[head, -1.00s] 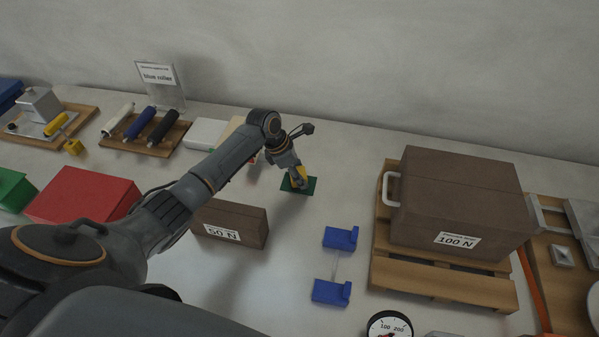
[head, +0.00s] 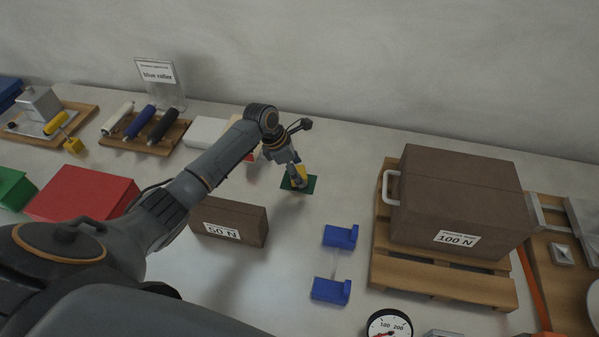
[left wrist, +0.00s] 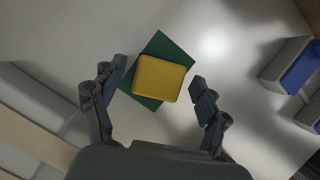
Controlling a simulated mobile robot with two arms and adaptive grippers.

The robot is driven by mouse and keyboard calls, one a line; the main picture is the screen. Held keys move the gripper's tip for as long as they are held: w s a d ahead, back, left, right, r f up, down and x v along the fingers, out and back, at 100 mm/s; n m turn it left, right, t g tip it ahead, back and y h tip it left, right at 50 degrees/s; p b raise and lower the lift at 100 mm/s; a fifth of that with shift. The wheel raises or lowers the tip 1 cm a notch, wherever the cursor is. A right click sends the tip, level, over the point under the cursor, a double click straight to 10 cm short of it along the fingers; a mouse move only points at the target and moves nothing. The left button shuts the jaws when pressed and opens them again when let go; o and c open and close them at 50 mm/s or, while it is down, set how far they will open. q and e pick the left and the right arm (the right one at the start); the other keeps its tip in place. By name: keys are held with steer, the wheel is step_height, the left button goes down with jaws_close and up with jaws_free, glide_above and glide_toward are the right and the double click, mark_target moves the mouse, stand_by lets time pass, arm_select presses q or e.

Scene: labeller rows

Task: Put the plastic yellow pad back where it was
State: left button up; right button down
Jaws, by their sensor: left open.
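The yellow pad (left wrist: 159,78) lies on a green square mat (left wrist: 148,101) in the left wrist view, turned relative to the mat so that the mat's corners stick out. In the head view the pad (head: 302,172) is partly hidden by my gripper, and the mat (head: 298,185) shows around it. My left gripper (left wrist: 157,95) is open, with one finger on each side of the pad and a visible gap to both. In the head view the left gripper (head: 297,178) points down over the mat. My right gripper is not seen.
A brown 50 N block (head: 230,222) stands left of the mat in front. Two blue brackets (head: 340,237) stand to the right in front. A large 100 N box (head: 458,205) sits on a wooden pallet (head: 440,282). A roller rack (head: 147,137) stands at the back left.

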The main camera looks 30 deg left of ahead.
arm_select(q)
steer(key=v, duration=1)
steer(key=shift+r, duration=0.35)
steer(key=shift+a, duration=0.1)
